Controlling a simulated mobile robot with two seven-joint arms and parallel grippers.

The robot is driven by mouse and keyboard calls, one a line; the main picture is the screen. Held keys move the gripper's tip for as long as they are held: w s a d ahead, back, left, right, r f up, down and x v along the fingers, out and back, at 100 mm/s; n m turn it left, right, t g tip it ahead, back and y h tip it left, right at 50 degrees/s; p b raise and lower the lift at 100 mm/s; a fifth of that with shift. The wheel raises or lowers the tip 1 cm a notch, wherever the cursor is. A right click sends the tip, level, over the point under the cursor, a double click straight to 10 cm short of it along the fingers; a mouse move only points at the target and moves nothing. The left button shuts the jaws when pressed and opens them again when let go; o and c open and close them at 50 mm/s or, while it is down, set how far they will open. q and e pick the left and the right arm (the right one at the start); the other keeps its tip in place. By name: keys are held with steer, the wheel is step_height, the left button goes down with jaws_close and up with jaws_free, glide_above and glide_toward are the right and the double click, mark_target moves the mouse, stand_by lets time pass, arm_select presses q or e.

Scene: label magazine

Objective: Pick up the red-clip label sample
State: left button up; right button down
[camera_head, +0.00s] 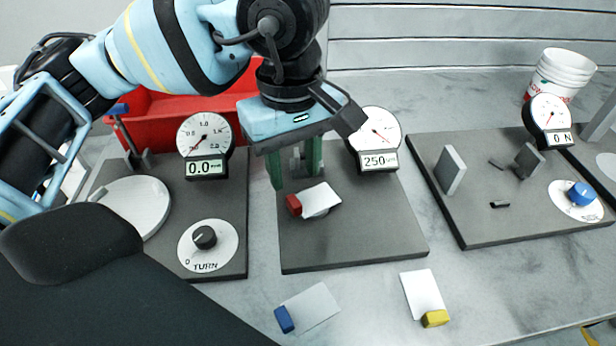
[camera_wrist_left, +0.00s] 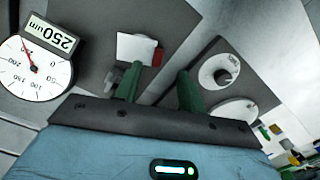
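The red-clip label sample (camera_head: 321,197) is a white card with a red clip (camera_head: 294,205) at its left end. It lies at the middle gauge station's plate (camera_head: 350,240), below the dial reading 250. In the left wrist view the white card (camera_wrist_left: 136,47) and red clip (camera_wrist_left: 158,57) show just beyond the fingers. My left gripper (camera_head: 295,172) points down above and slightly behind the sample. Its green fingers are apart with nothing held between them; they also show in the left wrist view (camera_wrist_left: 158,82). My right gripper is not in view.
A blue-clip sample (camera_head: 312,305) and a yellow-clip sample (camera_head: 422,292) lie on the front table. A left station has a turn knob (camera_head: 204,237) and gauge; a right station has upright grey plates (camera_head: 450,171) and a force gauge. A red bin (camera_head: 170,119) stands behind.

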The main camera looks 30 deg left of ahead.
mark_target(295, 203)
arm_select(q)
steer(key=shift+w+a+r, duration=0.15)
steer(key=shift+w+a, duration=0.05)
steer(key=shift+a, duration=0.1)
steer(key=shift+s+d+f, duration=0.1)
steer(key=shift+s+f, duration=0.1)
steer(key=shift+f, duration=0.5)
steer(key=shift+w+f, duration=0.2)
steer(key=shift+f, duration=3)
steer(key=shift+c, duration=0.4)
jaws_close()
